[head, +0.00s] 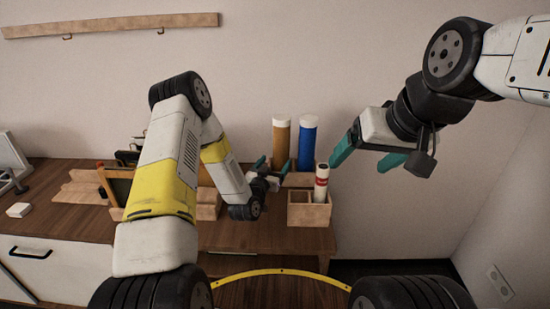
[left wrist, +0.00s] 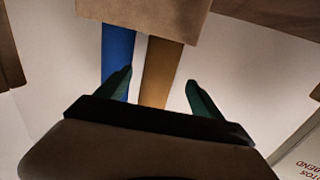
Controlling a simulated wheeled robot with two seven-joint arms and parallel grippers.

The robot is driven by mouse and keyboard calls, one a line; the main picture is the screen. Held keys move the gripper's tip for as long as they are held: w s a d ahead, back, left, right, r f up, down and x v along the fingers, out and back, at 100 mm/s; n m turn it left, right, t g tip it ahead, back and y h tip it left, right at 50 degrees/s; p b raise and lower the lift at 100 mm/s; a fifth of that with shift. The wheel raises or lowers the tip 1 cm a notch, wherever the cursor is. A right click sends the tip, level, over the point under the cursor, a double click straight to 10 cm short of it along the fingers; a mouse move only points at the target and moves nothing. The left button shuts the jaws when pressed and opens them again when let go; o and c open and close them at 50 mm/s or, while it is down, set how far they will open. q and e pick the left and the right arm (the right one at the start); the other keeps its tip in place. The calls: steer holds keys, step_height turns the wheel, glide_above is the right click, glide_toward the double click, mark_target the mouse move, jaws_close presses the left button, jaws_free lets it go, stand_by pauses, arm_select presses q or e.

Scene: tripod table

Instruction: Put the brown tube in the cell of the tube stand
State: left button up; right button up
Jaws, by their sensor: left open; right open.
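The brown tube (head: 281,136), with a white cap, stands upright at the back of the wooden tube stand (head: 309,215). Its lower end is hidden by the stand and my left gripper. In the left wrist view the brown tube (left wrist: 160,72) shows between the fingers, apart from both. My left gripper (head: 274,166) is open and empty, close in front of the brown tube. My right gripper (head: 357,166) is open and empty, above and right of the stand. The stand's front left cell looks empty.
A blue tube (head: 307,137) stands just right of the brown one. A shorter white-and-red tube (head: 321,184) stands in the front right cell. Wooden organisers (head: 208,205) lie left of my left gripper. The wall is close behind.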

arm_select(q)
steer(key=shift+s+a, duration=0.15)
steer(key=shift+s, duration=0.25)
steer(key=shift+a+r, duration=0.1)
steer(key=shift+r, duration=0.25)
step_height(320, 180, up, 10)
steer(key=a+m+g, duration=0.1)
steer(key=a+g, duration=0.1)
steer(key=g, duration=0.1)
steer(key=s+a+r+n+g+y, duration=0.1)
steer(key=s+a+r+g+y, duration=0.3)
steer(key=s+r, duration=0.5)
steer(key=s+a+r+n+g, duration=0.1)
steer(key=s+a+r+g, duration=0.1)
steer(key=s, duration=1.1)
steer(key=s+a+r+n+g, duration=0.2)
steer(key=s+r, duration=0.3)
steer(key=s, duration=0.9)
steer(key=shift+s+a+h, duration=0.15)
steer(key=shift+a+h, duration=0.05)
steer(key=shift+h, duration=0.1)
